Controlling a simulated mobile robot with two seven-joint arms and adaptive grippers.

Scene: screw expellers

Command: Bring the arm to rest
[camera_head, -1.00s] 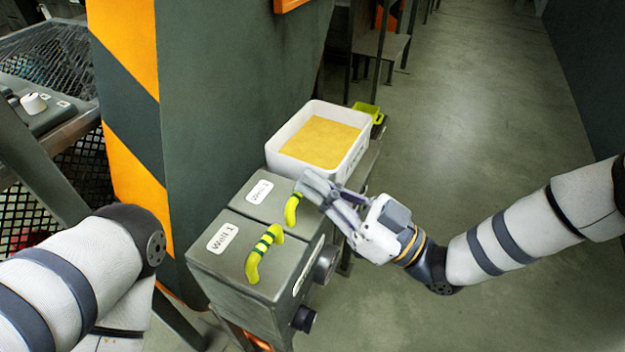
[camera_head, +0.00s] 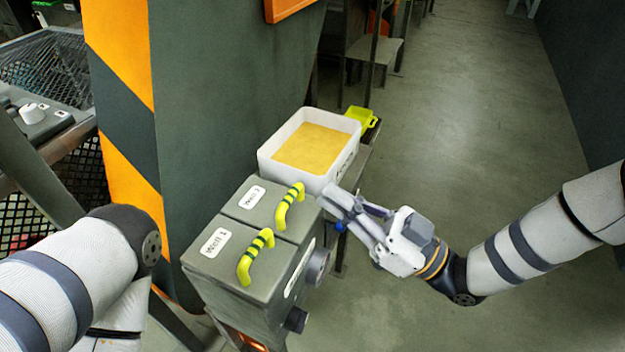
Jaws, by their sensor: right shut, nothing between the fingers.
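My right gripper (camera_head: 330,199) is shut and empty. Its fingertips point left, just right of the grey two-lid box and in front of the white bin. It is apart from the yellow-green striped Well 2 handle (camera_head: 289,206). My right arm (camera_head: 525,242) reaches in from the right edge. My left arm (camera_head: 75,278) shows at the lower left; its gripper is out of view.
The grey box (camera_head: 228,264) has lids labelled Well 1 and Well 2, both down. The Well 1 handle (camera_head: 255,258) is striped too. A white bin (camera_head: 345,162) holds yellow material. A dark panel (camera_head: 215,120) stands behind. Open floor (camera_head: 470,120) lies to the right.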

